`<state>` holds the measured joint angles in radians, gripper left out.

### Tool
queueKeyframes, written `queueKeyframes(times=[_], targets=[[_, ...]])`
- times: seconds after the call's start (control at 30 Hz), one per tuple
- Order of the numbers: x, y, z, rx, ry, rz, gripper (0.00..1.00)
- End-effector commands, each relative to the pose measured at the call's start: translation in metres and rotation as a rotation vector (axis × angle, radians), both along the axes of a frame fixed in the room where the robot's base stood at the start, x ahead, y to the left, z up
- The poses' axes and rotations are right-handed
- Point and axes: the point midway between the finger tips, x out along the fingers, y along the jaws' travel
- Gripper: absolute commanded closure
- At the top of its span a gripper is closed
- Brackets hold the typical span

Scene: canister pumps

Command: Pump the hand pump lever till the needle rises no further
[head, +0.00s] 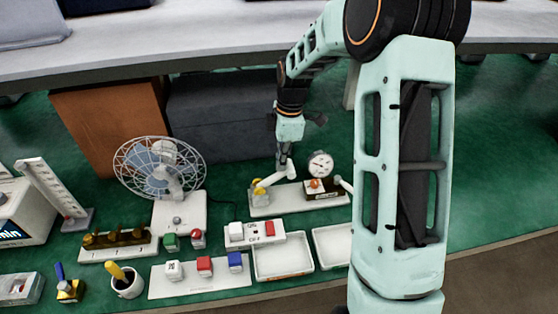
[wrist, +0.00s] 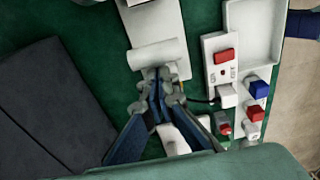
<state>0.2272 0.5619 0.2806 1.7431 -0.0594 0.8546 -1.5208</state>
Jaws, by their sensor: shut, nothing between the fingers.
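The hand pump stands on a white base (head: 300,203) right of the fan in the head view. The pump's white lever (head: 275,179) slants across the left part of the base, by a yellow part. My gripper (head: 284,162) points down at the lever's upper end. In the wrist view, my gripper (wrist: 158,82) is shut and empty, with its tips at the edge of a white cylindrical handle (wrist: 157,54). I cannot tell whether they touch. The gauge is out of the wrist view.
A fan (head: 160,170) stands to the left. In front are a switch plate (head: 254,234), a white tray (head: 283,262) and a plate with coloured buttons (head: 200,278). A grey shelf edge (head: 190,55) runs behind.

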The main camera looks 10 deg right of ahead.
Motion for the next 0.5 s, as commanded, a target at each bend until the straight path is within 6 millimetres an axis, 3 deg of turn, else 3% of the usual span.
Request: queueKeyframes(times=[0.5], targets=[[0.000,-0.029,-0.030,0.317,0.000,-0.008,1.00]])
